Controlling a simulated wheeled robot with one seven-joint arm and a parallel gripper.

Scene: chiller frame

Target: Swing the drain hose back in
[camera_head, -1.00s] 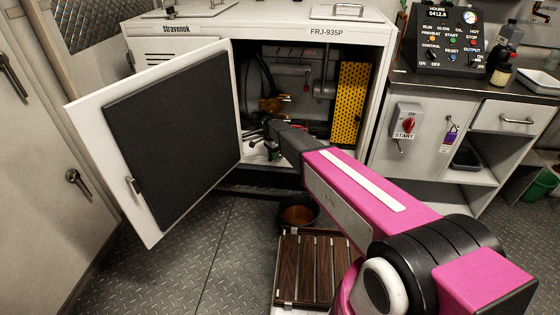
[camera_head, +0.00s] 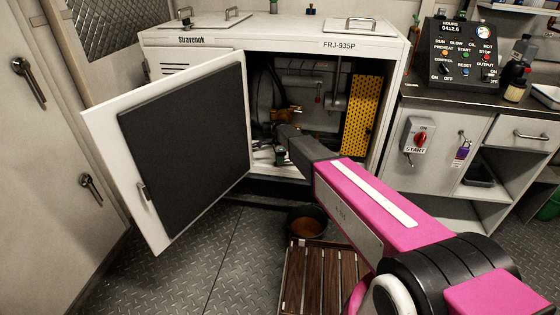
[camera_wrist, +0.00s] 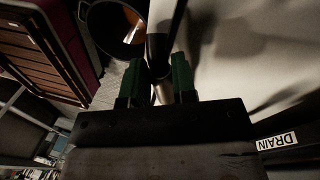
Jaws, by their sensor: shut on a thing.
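The drain hose (camera_wrist: 164,35) is a dark tube with a silver metal part (camera_wrist: 162,92) between my gripper's green fingers in the wrist view. My gripper (camera_wrist: 156,80) is shut on it. A white label reading DRAIN (camera_wrist: 276,141) is at the right of that view. In the head view my gripper (camera_head: 281,156) is at the lower front of the open cabinet (camera_head: 370,50). My arm hides part of the cabinet opening, and the hose is hard to make out there.
The white cabinet door (camera_head: 165,235) stands open on the left. A dark pan of brown liquid (camera_head: 306,224) sits on the floor below the opening, also seen in the wrist view (camera_wrist: 108,40). A slatted wooden step (camera_head: 318,285) is in front. A yellow perforated guard (camera_head: 362,115) is inside.

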